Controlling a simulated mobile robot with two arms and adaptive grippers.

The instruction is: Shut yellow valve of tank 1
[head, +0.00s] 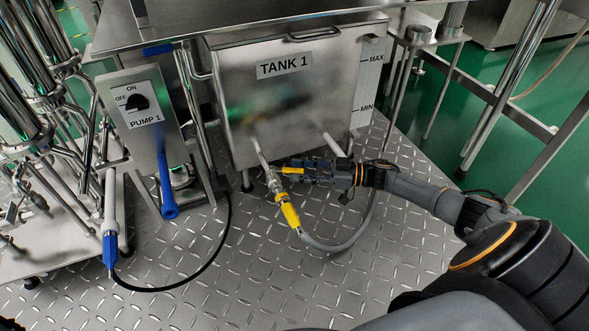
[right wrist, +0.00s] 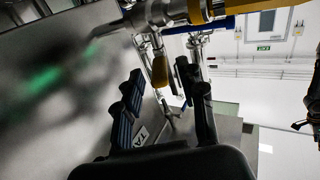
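The steel tank 1 (head: 285,105) stands at the centre of the head view. A metal valve (head: 272,183) hangs on its front outlet pipe, with a short yellow handle (head: 292,170) pointing right. In the right wrist view, the yellow handle (right wrist: 160,72) shows just ahead of and between the fingertips. My right gripper (head: 310,171) comes in from the right, close to the handle's end. Its fingers (right wrist: 160,88) are apart in the right wrist view, with no visible grip on the handle. Whether they touch it is unclear. My left gripper is not in view.
A yellow sleeve (head: 290,214) joins the valve to a grey hose (head: 345,240) curving below my right arm. The pump 1 box (head: 140,105) and a blue lever (head: 167,190) stand left. Bare metal floor (head: 240,285) lies in front.

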